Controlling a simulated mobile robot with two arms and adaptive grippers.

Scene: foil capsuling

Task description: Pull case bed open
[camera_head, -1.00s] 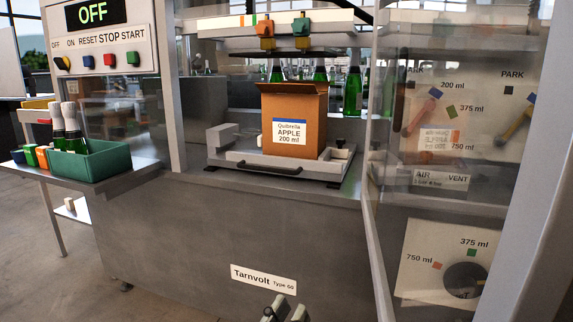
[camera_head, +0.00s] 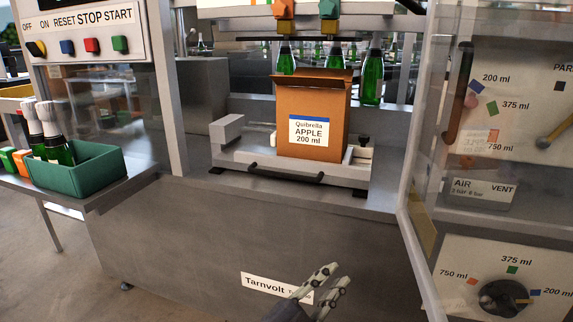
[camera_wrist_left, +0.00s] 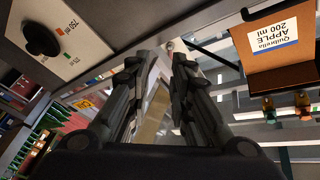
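The case bed (camera_head: 340,178) is a light grey tray on the machine's deck, with a black bar handle (camera_head: 286,175) along its front. An orange-brown case (camera_head: 318,108) labelled "Quibrella APPLE 200 ml" stands upright on it with its top flaps open. The case also shows upside down in the left wrist view (camera_wrist_left: 276,66). My left gripper (camera_head: 334,277) is below and in front of the bed, apart from the handle. Its two fingers (camera_wrist_left: 160,62) are spread with nothing between them. My right gripper is out of view.
A clear guard door (camera_head: 408,205) stands open on the right, near a panel with a black dial (camera_head: 503,298). Green bottles (camera_head: 371,78) hang behind the case. A green bin (camera_head: 85,172) with bottles stands on a side shelf at left.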

